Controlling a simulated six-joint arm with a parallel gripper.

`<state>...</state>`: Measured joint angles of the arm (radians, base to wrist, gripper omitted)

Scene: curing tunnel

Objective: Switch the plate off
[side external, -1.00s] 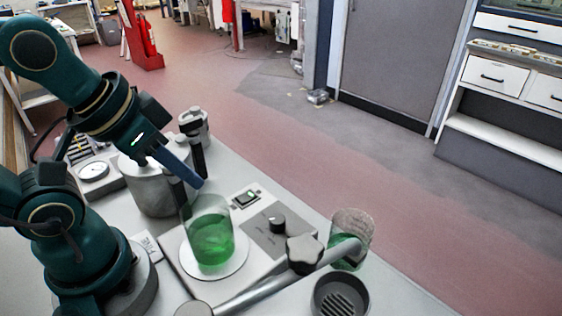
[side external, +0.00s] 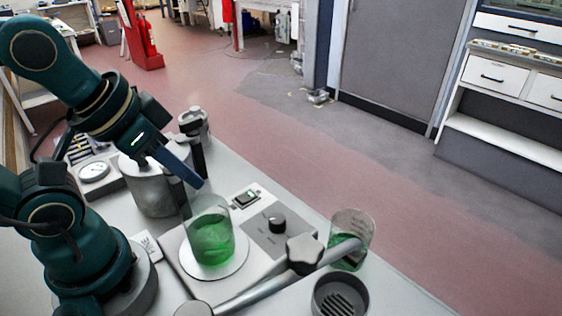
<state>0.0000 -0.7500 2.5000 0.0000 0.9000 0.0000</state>
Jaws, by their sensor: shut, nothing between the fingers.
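The plate is a light-grey box with a round white top (side external: 243,262) and a dark control panel (side external: 262,232) carrying a black knob (side external: 277,224). A glass beaker of green liquid (side external: 211,240) stands on the round top. My gripper (side external: 198,184) is shut and empty, pointing down to the right. Its tip is left of the switch, above and behind the beaker as seen here. I cannot tell its exact height above the plate.
A second beaker with green liquid (side external: 350,240) stands to the right, behind a metal rod with a grey star knob (side external: 304,252). A dark slotted cup (side external: 340,296) is at the front right. A metal pot (side external: 150,190) and a flask (side external: 194,122) stand close to my gripper.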

